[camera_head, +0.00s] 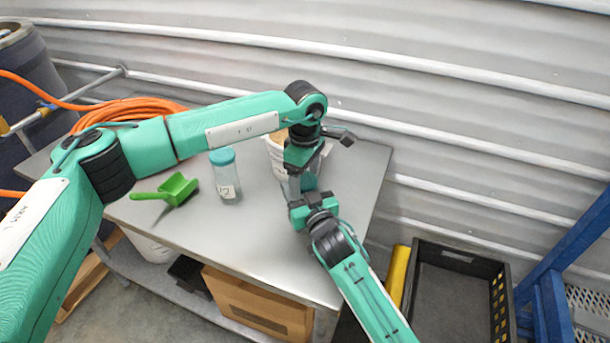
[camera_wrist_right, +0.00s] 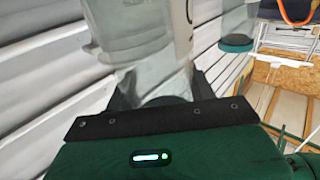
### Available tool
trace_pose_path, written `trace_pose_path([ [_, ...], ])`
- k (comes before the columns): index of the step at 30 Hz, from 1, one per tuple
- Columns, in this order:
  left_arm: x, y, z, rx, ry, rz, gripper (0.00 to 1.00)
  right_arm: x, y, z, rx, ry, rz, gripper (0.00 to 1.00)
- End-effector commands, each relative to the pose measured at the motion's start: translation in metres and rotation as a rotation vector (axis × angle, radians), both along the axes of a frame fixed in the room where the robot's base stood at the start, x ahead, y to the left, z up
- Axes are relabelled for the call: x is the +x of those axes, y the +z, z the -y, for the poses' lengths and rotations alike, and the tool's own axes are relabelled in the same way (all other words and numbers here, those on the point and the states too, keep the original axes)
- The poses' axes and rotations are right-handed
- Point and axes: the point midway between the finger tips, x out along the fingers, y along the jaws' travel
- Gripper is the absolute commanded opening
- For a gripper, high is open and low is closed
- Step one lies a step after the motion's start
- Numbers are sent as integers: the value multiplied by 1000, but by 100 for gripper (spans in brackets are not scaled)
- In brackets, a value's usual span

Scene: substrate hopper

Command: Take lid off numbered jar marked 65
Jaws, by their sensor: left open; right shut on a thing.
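My right gripper (camera_wrist_right: 163,92) is shut on a clear jar (camera_wrist_right: 140,35) in the right wrist view. Part of a dark mark shows on it, but I cannot read its number. In the head view the two arms meet above the table, where this jar is mostly hidden. My left gripper (camera_head: 301,170) is open there, close to my right gripper (camera_head: 304,191); I cannot tell whether it touches the jar. Another clear jar with a teal lid (camera_head: 225,177) stands upright on the table; its number looks like 12. A teal-lidded jar also shows in the right wrist view (camera_wrist_right: 236,43).
A green scoop (camera_head: 174,190) lies on the grey metal table (camera_head: 250,235). A white tub (camera_head: 275,156) with tan contents stands behind my arms. An orange hose (camera_head: 125,110) is coiled at the back left. A black crate (camera_head: 450,295) stands right of the table.

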Motion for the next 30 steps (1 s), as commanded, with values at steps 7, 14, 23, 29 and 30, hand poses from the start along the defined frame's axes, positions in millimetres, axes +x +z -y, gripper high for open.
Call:
trace_pose_path([
  [7,-3,-1,0,4,-4,-10,84,3,-1,5,-3,-9,-2,0],
  [14,-4,-1,0,5,-5,-12,84,4,-1,6,-3,-11,-2,0],
  [23,-3,33,0,5,-4,-9,84,3,-1,5,-3,-9,-3,0],
  [29,-2,47,0,3,-24,-7,80,2,-1,4,-2,-7,-3,0],
  [30,-2,50,0,3,-45,-7,80,2,-1,3,-2,-7,-3,0],
])
